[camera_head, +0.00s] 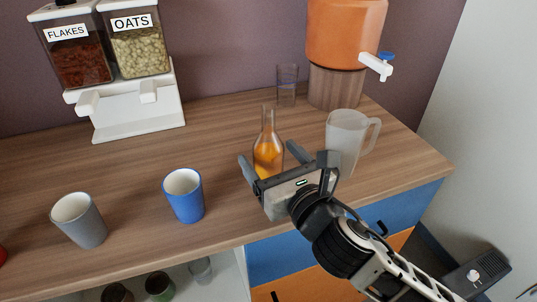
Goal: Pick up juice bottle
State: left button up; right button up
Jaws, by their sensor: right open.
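The juice bottle (268,149) is clear with a narrow neck and orange juice inside. It stands upright on the wooden counter in the head view. My right gripper (270,155) comes in from the lower right. It is open, with one finger on the left side of the bottle and the other on the right. The fingers look spread around the bottle's lower body, but I cannot tell whether they touch it. The gripper body hides part of the bottle's base. My left gripper is not in view.
A frosted pitcher (345,137) stands close to the gripper's right. A clear glass (287,84) and an orange dispenser (345,35) stand behind. A blue cup (185,198) and grey cup (78,221) stand left. The cereal dispenser (125,107) is at back left. Counter between is clear.

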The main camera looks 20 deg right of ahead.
aim_at(264, 146)
jog(key=w, duration=0.3)
jog(key=shift+w+a, duration=0.3)
jog(key=shift+w, duration=0.05)
jog(key=c, duration=1.3)
jog(key=shift+r, duration=0.15)
